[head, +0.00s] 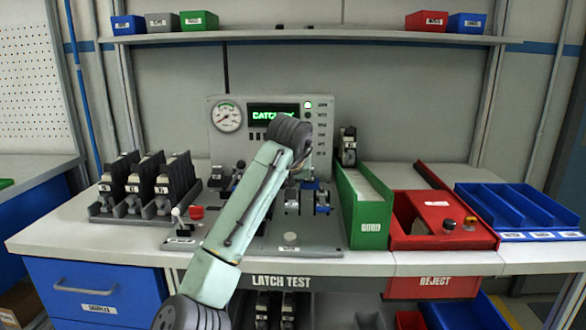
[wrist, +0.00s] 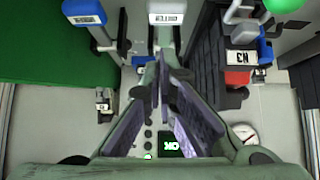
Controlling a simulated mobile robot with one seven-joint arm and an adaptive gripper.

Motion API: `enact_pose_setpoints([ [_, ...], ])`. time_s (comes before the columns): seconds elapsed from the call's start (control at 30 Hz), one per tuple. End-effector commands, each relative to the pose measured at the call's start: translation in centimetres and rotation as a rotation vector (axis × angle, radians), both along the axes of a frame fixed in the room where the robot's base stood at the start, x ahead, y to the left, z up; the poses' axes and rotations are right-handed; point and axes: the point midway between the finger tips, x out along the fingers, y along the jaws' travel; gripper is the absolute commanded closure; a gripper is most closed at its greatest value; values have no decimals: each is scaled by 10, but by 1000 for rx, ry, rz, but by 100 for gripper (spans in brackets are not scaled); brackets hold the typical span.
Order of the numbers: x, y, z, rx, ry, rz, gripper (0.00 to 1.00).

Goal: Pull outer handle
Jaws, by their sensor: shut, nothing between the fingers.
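The latch test fixture (head: 290,245) stands mid-bench in the head view, with grey round parts and blue parts (head: 322,203) on its right side. My arm crosses in front of it and hides much of it. I cannot pick out the outer handle with certainty. In the wrist view, a blue-topped lever with a white label (wrist: 84,12) and a white-topped labelled part (wrist: 167,12) lie at the top edge. My gripper (wrist: 162,85) is shut and empty, its fingers together below the white-topped part. In the head view the fingertips are hidden behind my arm.
A gauge and screen panel (head: 228,117) stands behind the fixture. A rack of black latches (head: 162,190) is at left. A green bin (head: 370,232), a red reject box (head: 425,238) and a blue tray (head: 515,212) are at right. A white-knobbed lever (head: 176,213) stands at the fixture's left front.

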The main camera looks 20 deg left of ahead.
Motion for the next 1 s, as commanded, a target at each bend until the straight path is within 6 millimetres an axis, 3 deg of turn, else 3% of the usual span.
enact_pose_setpoints([
  [0.2, -2, 0, -27, 1, 0, -1, 100],
  [0.67, -2, -1, -34, 0, -2, -2, 100],
  [1.0, -7, -5, -61, 40, -155, -6, 100],
])
